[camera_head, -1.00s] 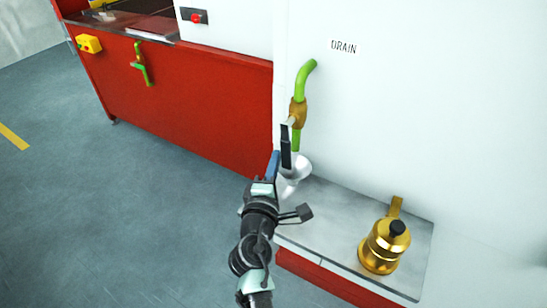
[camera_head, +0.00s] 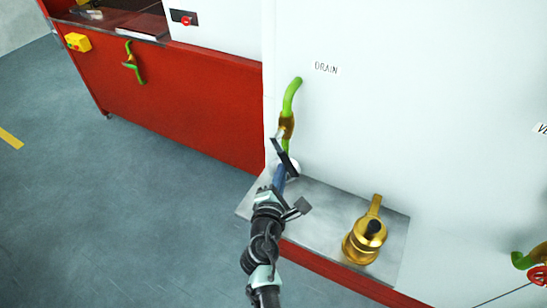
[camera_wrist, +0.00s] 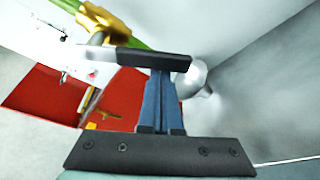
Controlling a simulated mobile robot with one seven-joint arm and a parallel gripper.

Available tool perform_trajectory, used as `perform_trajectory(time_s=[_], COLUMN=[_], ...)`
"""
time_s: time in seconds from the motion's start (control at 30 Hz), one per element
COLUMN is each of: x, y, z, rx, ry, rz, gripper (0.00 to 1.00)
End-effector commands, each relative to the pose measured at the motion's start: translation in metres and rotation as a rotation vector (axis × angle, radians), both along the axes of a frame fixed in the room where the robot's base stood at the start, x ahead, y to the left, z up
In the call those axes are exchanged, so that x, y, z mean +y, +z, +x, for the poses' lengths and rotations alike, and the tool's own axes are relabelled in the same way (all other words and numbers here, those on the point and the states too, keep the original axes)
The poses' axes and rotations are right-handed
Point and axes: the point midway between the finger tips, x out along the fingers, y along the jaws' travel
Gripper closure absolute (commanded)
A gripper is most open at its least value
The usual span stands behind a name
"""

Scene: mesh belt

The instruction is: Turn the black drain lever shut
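The black drain lever (camera_head: 285,157) is on a brass valve (camera_head: 286,127) in a green pipe (camera_head: 292,95) below the DRAIN label (camera_head: 326,68). It slants down to the right in the head view. My gripper (camera_head: 280,172) is at its lower part. In the wrist view the lever (camera_wrist: 155,58) lies across the ends of my blue fingers (camera_wrist: 160,80), seemingly touching them and hiding their tips. The fingers are close together, with nothing seen between them. The lever is not visibly clasped.
A silver funnel (camera_wrist: 197,75) is just beside the lever. A grey shelf (camera_head: 325,205) below carries a brass pot (camera_head: 365,238). Another green-piped valve (camera_head: 133,63) is on the red panel (camera_head: 180,105) at left. A red handwheel (camera_head: 538,275) is at far right.

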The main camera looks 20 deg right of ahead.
Motion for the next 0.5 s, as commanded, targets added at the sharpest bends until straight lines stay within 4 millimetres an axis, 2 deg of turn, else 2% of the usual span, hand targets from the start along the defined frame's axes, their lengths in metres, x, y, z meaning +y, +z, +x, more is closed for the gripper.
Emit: perform_trajectory(time_s=[0.03,0.5], x=[-0.003,-0.021], y=[0.012,0.032], z=[-0.004,-0.026], rx=[0.038,0.39], ry=[-0.002,-0.001], rz=[-0.028,-0.304], gripper=[1.0,1.0])
